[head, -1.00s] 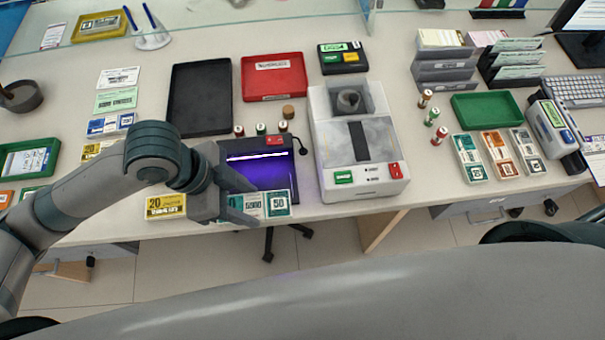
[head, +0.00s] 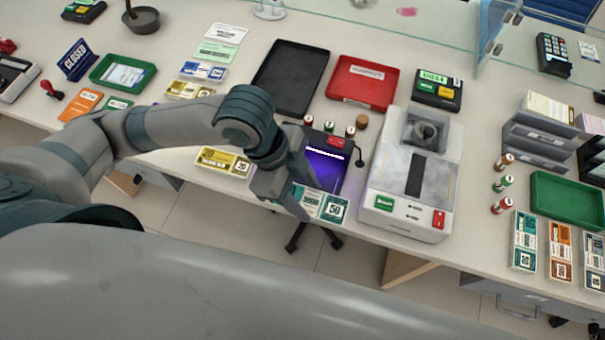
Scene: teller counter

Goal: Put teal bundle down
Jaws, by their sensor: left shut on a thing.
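The teal bundle (head: 333,208), a banknote bundle marked 50 with a pale band, shows at the front of the counter, just below the purple-lit detector pad (head: 326,168). My left gripper (head: 308,199) is shut on it, with the fingers covering its left part. Whether the bundle touches the counter or hangs slightly above it, I cannot tell. My right gripper is not in view.
A yellow bundle (head: 224,161) lies left of my gripper near the front edge. A counting machine (head: 410,178) stands to the right. Small coin rolls (head: 329,127), a black tray (head: 291,77) and a red tray (head: 363,84) lie behind the pad.

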